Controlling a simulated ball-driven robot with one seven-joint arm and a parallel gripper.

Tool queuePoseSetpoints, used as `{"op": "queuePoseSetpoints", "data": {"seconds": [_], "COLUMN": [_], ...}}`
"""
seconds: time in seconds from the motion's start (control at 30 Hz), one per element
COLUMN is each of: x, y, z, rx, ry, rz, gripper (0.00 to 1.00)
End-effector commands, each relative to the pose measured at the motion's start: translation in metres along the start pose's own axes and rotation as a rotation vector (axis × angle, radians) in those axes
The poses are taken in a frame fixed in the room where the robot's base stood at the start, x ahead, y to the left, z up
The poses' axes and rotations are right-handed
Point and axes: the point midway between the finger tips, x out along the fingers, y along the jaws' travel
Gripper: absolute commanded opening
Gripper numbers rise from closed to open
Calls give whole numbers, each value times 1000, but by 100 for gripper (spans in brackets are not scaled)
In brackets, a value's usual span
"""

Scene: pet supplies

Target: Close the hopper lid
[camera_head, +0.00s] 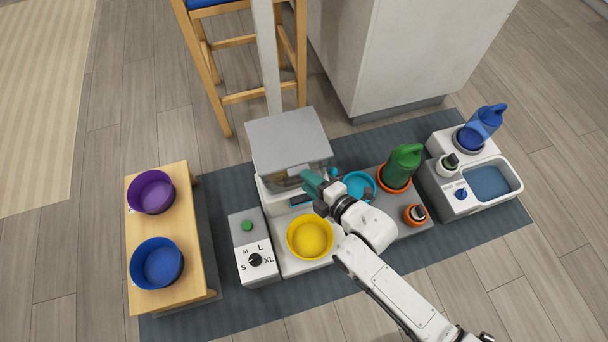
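The grey hopper lid (288,138) is a broad flat panel over the clear hopper (283,182) of the white feeder (275,208). The lid covers most of the hopper from this view. I cannot tell whether its front edge rests on the rim or stands a little above it. My gripper (313,181), with teal fingers, is at the front right of the hopper, just below the lid's front right corner. Whether it touches the lid or hopper is unclear. The gap between its fingers does not show clearly.
A yellow bowl (310,237) sits in front of the feeder, beside a dial box (254,250). A wooden stand (195,215) with purple and blue bowls is left. A green bottle (402,165) and a water unit (440,200) are right. A wooden chair (215,80) stands behind.

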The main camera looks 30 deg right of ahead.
Motion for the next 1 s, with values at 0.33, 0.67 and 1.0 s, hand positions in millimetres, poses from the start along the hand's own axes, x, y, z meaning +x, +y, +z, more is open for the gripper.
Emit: {"op": "queuePoseSetpoints", "data": {"seconds": [0.33, 0.67, 1.0], "x": [-67, -82, -82], "y": [2, 2, 2], "z": [-1, -2, -2], "rx": [0, -1, -1], "ry": [2, 3, 3], "rz": [3, 7, 7], "gripper": [34, 34, 34]}}
